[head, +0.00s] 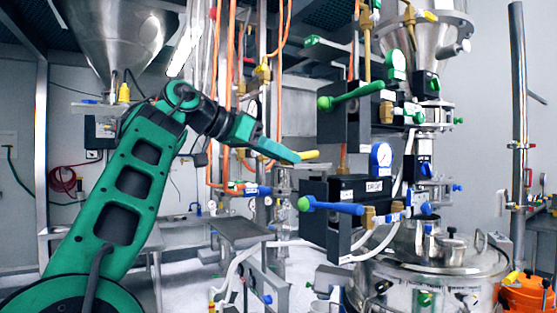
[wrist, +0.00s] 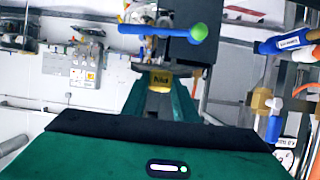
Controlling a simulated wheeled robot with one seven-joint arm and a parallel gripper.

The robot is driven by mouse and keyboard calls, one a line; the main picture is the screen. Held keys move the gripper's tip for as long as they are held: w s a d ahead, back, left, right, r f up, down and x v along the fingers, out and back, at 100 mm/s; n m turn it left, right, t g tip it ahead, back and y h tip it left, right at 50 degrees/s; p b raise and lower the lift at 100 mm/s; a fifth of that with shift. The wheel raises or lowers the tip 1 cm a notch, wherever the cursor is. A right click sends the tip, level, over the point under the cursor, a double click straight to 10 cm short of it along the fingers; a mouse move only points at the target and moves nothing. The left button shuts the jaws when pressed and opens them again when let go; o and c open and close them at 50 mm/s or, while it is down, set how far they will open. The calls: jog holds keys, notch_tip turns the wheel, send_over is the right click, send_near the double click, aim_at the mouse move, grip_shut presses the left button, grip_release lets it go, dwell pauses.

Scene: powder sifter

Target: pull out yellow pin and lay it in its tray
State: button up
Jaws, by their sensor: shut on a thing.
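My gripper (head: 292,156) reaches in from the left in the head view, level with the gap between two black valve boxes. It is shut on the yellow pin (head: 309,154), which sticks out to the right of the fingertips, toward the upper box. In the wrist view, my green fingers (wrist: 160,92) point ahead, with the yellow pin (wrist: 161,79) at their tips and dark marks on its face. I cannot tell whether the pin still sits in a hole. A flat grey tray-like surface (head: 240,232) stands lower left of the boxes; I cannot tell if it is the pin's tray.
The upper valve box has a green handle (head: 350,97); the lower one has a blue handle (head: 330,206). Both jut left near my gripper. Orange pipes (head: 227,60) run upright behind my wrist. A steel vessel (head: 430,275) stands at the lower right.

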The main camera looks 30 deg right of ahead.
jog(key=o, duration=1.2)
jog(key=v, duration=1)
jog(key=shift+a, duration=0.4)
